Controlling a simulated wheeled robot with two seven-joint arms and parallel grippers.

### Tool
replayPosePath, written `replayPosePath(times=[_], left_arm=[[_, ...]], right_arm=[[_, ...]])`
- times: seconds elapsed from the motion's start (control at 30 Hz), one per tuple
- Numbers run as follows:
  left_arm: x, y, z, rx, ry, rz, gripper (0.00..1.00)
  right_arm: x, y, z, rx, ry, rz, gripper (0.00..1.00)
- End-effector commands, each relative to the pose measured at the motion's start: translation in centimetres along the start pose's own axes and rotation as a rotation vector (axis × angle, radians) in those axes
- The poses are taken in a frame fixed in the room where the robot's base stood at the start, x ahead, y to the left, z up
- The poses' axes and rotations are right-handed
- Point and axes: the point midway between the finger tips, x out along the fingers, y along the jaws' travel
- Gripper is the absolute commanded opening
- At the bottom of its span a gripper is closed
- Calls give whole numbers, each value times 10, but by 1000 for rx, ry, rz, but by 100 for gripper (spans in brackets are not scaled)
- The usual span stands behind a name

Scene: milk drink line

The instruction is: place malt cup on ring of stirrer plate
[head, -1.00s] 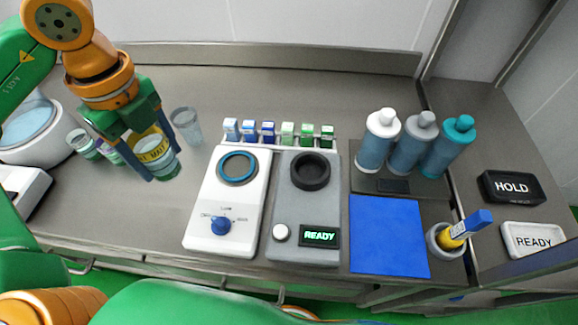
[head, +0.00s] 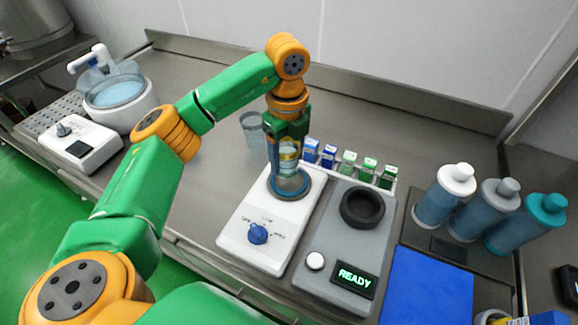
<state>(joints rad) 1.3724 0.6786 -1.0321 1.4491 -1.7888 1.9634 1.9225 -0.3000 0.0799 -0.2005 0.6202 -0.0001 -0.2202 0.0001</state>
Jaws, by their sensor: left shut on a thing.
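The malt cup (head: 288,163), a clear cup with a yellow label band, is upright between the fingers of my left gripper (head: 286,168). The gripper is shut on it, and its fingers hide part of the cup's sides. The stirrer plate (head: 299,221) is the white device with a blue knob. Its blue-rimmed dark ring (head: 290,189) lies directly below the cup and is partly covered by it. I cannot tell whether the cup's bottom touches the ring.
A grey device (head: 335,235) with a black ring and a READY display stands right of the plate. An empty clear cup (head: 252,131) stands behind left. Capped bottles (head: 446,195) and a blue mat (head: 425,287) are right.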

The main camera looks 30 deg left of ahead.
Motion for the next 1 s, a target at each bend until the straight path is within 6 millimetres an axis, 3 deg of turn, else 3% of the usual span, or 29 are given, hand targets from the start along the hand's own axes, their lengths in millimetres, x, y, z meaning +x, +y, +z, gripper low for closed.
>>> replayPosePath(times=[0.2,0.57,0.6,0.67,1.0], left_arm=[[34,-5,-1,2,-1,2,0],[41,-5,-1,2,-2,-1,0],[39,-5,-1,2,-1,-1,74],[39,-5,-1,2,-1,-1,90],[35,-5,-1,2,-1,-1,93]], right_arm=[[-7,1,0,1,0,2,50],[-2,1,0,1,0,2,50],[-4,1,0,1,0,2,50],[-4,1,0,1,0,2,50],[-7,1,0,0,0,1,50]])
